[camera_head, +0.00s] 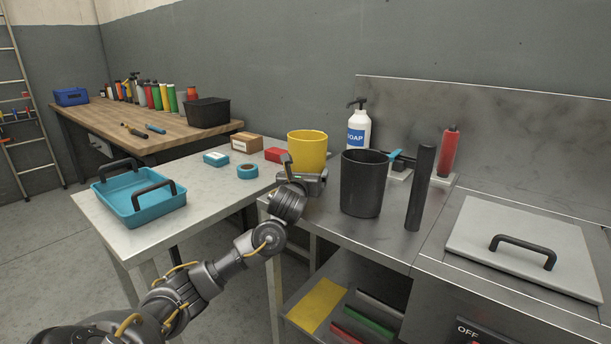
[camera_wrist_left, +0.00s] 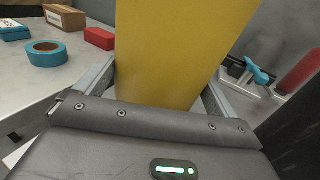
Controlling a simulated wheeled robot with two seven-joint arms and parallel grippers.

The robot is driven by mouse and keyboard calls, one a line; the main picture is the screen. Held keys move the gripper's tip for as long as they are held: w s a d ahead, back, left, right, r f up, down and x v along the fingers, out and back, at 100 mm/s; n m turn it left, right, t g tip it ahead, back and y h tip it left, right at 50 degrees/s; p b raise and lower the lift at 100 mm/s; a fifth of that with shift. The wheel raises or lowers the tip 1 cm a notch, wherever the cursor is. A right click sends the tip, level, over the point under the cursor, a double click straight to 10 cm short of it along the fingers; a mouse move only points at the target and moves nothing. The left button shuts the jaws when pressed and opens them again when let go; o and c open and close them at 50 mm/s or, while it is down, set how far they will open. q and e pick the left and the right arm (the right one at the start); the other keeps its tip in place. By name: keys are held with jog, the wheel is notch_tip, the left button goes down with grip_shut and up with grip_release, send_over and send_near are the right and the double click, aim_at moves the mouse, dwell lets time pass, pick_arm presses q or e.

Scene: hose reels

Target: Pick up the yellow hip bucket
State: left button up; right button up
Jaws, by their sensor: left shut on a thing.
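The yellow hip bucket (camera_head: 308,148) stands upright near where the grey table meets the steel counter in the head view. My left gripper (camera_head: 298,170) is at its near side. In the left wrist view the yellow bucket (camera_wrist_left: 170,55) fills the space between the two fingers of my left gripper (camera_wrist_left: 158,85), which is shut on it. The bucket's lower part is hidden behind the gripper, so I cannot tell whether it touches the surface. My right gripper is not in view.
A black bucket (camera_head: 362,185) and a dark cylinder (camera_head: 420,188) stand close on the right. A soap bottle (camera_head: 359,128) is behind. A red block (camera_head: 274,154), blue tape roll (camera_head: 247,171) and cardboard box (camera_head: 245,142) lie left. A blue tray (camera_head: 140,205) sits farther left.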

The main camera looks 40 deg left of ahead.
aim_at(302, 145)
pick_arm(q)
notch_tip(302, 145, up, 7)
jog(key=shift+r+p, duration=0.15)
jog(key=shift+p, duration=0.35)
jog(key=shift+r, duration=0.6)
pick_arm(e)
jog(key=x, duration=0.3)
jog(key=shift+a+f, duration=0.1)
pick_arm(q)
jog(key=shift+s+a, duration=0.1)
jog(key=shift+a, duration=0.05)
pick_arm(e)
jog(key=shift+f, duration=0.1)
